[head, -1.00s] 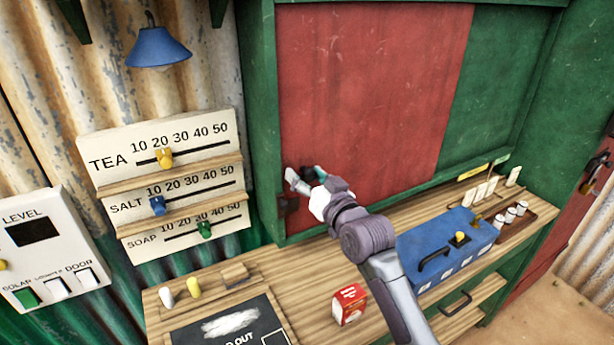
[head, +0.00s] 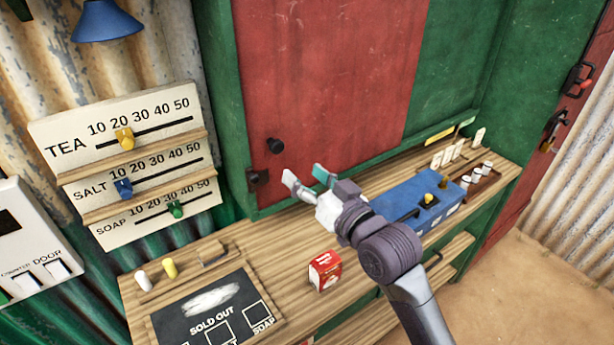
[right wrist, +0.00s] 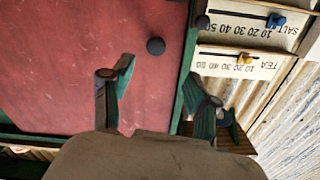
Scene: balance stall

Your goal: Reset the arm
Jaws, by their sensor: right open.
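My right gripper (head: 307,180) is open and empty in the head view, its arm coming in from the lower right. It is above the wooden counter and in front of the red panel (head: 310,80), apart from the panel's dark round knob (head: 275,146). My left gripper is in neither view.
A red box (head: 324,270), a blue case (head: 405,195) and a chalkboard (head: 213,310) are on the counter (head: 190,258). The slider board (head: 90,160) with TEA, SALT and SOAP is on the left wall. A red door (head: 560,95) is at the right.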

